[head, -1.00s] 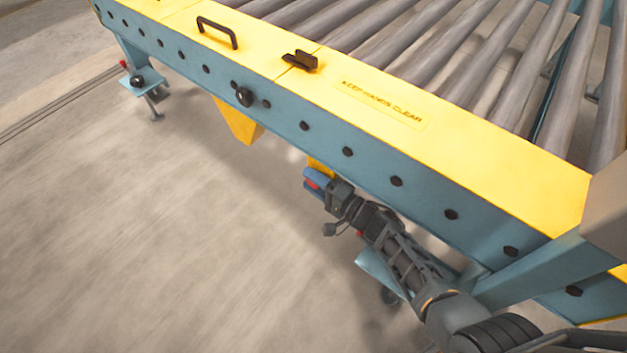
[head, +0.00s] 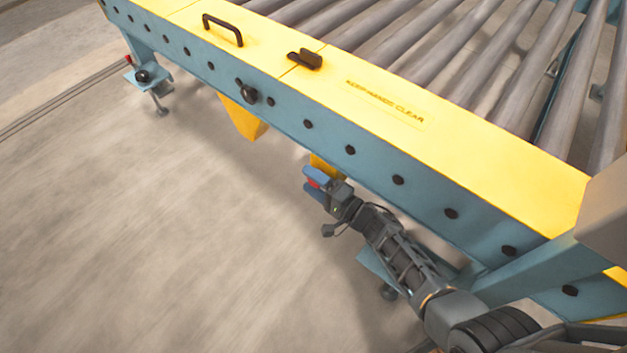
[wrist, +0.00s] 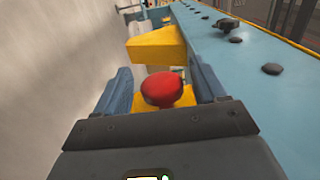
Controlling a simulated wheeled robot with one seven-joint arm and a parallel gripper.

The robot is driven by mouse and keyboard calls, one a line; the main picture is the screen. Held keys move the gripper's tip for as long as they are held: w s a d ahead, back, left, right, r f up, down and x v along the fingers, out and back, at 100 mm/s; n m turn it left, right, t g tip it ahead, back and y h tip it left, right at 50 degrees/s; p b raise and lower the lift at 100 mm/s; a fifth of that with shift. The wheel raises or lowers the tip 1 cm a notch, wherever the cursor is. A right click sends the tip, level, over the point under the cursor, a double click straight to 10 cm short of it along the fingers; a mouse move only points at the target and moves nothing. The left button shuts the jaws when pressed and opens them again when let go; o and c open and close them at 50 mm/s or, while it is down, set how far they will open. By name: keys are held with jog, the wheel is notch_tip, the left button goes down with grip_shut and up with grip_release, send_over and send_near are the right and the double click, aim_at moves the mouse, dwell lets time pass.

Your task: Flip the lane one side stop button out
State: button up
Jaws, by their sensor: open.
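The side stop button has a red mushroom head (wrist: 162,89) on a yellow housing (wrist: 180,102), seen in the wrist view. A sliver of the red head shows in the head view (head: 313,183), with part of the yellow housing (head: 321,163) below the conveyor's side rail. My gripper (head: 309,182) is open, its blue fingers one on either side of the red head. In the wrist view the gripper (wrist: 160,82) has a visible gap between the head and the left finger. Contact with the right finger cannot be told. The lower housing is hidden by my gripper.
The blue side rail (head: 350,150) with black bolts runs close along the gripper's right in the wrist view. A yellow bracket (wrist: 157,49) lies ahead beyond the button. A black knob (head: 247,92) sticks out of the rail. The floor (head: 150,230) beside the conveyor is clear.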

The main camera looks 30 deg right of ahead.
aim_at(319, 187)
jog(key=p+v, duration=0.3)
jog(key=v, duration=0.5)
dwell(0.6)
